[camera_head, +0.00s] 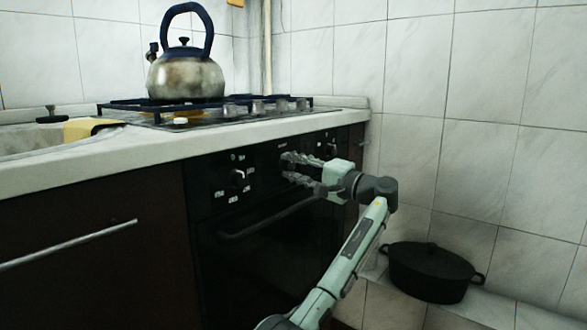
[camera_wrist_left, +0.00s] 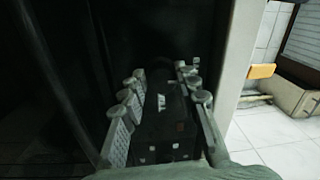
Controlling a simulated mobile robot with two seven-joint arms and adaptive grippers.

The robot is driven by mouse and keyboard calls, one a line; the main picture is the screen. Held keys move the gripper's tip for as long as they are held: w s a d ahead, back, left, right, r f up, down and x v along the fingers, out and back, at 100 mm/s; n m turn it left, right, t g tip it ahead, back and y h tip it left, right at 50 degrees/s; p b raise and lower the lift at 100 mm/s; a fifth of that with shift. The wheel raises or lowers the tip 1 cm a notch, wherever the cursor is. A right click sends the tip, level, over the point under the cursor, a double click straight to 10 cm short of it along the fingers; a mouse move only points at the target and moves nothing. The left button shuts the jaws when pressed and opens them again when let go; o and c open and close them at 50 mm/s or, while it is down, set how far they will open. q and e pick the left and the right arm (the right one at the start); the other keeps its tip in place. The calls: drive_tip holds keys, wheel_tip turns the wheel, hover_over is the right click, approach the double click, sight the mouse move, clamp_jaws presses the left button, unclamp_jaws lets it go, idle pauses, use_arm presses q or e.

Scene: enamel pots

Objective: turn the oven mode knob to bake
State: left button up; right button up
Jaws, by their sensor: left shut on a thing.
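The black oven front (camera_head: 262,225) is set under the counter, with a control panel along its top. One knob (camera_head: 237,177) with white markings around it shows on the left of the panel, clear of my gripper. My left gripper (camera_head: 287,167) is at the panel to the right of that knob, shut on a dark oven knob between its fingers. The fingers hide most of that knob, so its pointer and setting cannot be read. In the left wrist view the fingers (camera_wrist_left: 163,76) stand either side of a dark area with small white marks. My right gripper is not in view.
A kettle (camera_head: 186,77) stands on the hob (camera_head: 210,112) above the oven. The oven handle (camera_head: 262,219) runs below the panel. A black lidded pot (camera_head: 430,275) sits low at the right by the tiled wall. A drawer handle (camera_head: 68,245) is at the left.

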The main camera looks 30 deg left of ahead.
use_arm(q)
drive_tip(key=o, duration=1.1)
drive_tip(key=d, duration=0.8)
drive_tip(key=s+d, duration=0.1)
drive_tip(key=d, duration=0.3)
drive_tip(key=shift+f, duration=0.35)
